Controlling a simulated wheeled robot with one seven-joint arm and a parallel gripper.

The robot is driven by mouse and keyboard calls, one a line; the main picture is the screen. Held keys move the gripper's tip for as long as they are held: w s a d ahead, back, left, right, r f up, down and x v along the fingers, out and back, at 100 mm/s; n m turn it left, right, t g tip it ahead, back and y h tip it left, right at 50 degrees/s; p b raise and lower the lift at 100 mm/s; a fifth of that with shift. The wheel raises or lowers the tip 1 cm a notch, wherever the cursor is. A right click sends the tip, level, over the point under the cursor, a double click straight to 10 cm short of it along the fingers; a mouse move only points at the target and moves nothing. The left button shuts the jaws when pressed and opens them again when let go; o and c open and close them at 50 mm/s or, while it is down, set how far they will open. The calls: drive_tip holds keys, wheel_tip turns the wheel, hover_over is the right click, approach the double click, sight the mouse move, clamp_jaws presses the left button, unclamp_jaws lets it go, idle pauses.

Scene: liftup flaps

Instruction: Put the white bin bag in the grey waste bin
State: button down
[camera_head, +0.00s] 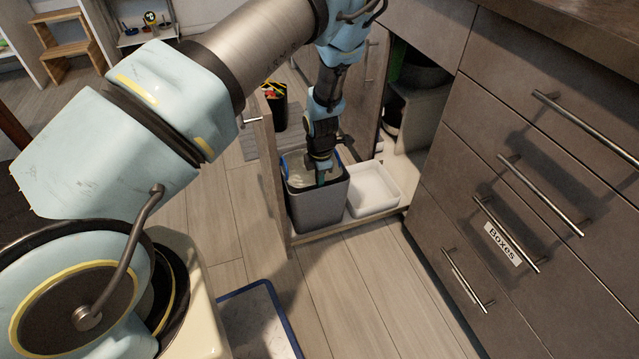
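The grey waste bin (318,207) stands in a pulled-out cabinet drawer near the middle of the camera_head view. My gripper (321,180) points down into the bin's open top, its tips at or just below rim level. Pale, whitish material (298,170) shows inside the bin to the left of my gripper; it may be the white bin bag, but I cannot tell for sure. Whether my gripper touches or holds it is hidden by the gripper's body and the dark inside of the bin. The finger gap is too small to make out.
A white open tray (374,190) sits in the drawer, right of the bin. The drawer front (269,183) stands close left. Closed drawers with bar handles, one labelled "Boxes" (503,244), fill the right. A dark container (268,105) stands behind. A blue-edged mat (256,318) lies in front.

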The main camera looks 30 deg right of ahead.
drive_tip(key=c, duration=1.3)
unclamp_jaws()
drive_tip(key=shift+c, duration=0.2)
wheel_tip(320, 180, up, 12)
drive_tip(key=p, duration=0.2)
drive_tip(key=shift+s, duration=0.3)
drive_tip(key=shift+s, duration=0.1)
